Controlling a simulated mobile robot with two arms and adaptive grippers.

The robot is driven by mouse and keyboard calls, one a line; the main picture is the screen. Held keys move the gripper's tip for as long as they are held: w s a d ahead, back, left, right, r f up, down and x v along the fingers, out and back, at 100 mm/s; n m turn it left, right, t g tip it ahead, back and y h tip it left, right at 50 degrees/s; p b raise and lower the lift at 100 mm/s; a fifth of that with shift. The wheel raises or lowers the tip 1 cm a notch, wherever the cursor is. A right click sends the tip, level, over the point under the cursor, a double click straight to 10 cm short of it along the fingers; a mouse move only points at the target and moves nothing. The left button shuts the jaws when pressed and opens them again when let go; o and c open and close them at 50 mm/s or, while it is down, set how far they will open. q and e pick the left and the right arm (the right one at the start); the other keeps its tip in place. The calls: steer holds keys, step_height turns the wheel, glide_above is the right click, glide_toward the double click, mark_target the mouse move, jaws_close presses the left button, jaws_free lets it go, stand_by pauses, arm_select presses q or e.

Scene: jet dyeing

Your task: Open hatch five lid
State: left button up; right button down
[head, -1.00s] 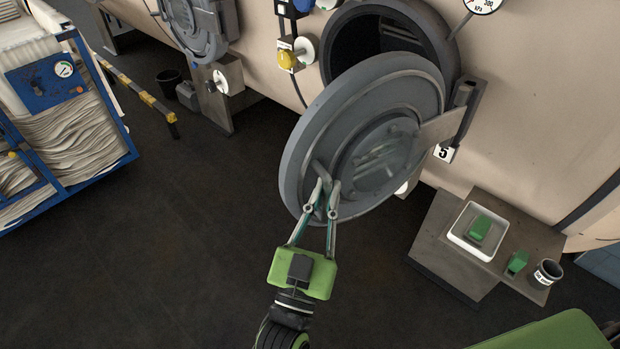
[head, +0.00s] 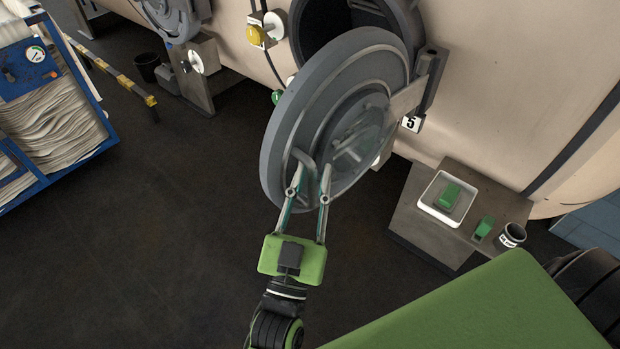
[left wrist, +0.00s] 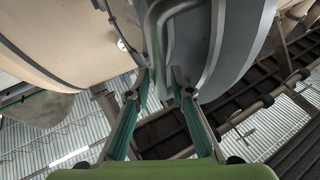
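The grey round lid of hatch five (head: 285,125) stands swung out from the dark hatch opening (head: 322,22) on its hinge at the right, beside the "5" label (head: 411,124). A bent bar handle (head: 303,158) sits on its outer face near the lower edge. My left gripper (head: 313,172) is at this handle, its fingers apart on either side of it. In the left wrist view the handle (left wrist: 160,25) and lid (left wrist: 215,50) rise between and beyond the parted fingers (left wrist: 160,88); contact is unclear. My right gripper is not in view.
A low stand (head: 425,205) with a white tray (head: 430,204), green block (head: 485,228) and dark cup (head: 512,234) is right of the lid. A blue cart of fabric (head: 105,117) and striped barrier (head: 115,72) are left. Dark floor between is clear.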

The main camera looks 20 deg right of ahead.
arm_select(q)
steer(key=shift+d+f, duration=0.15)
steer(key=shift+d, duration=0.05)
steer(key=shift+a, duration=0.1)
steer(key=v, duration=1.2)
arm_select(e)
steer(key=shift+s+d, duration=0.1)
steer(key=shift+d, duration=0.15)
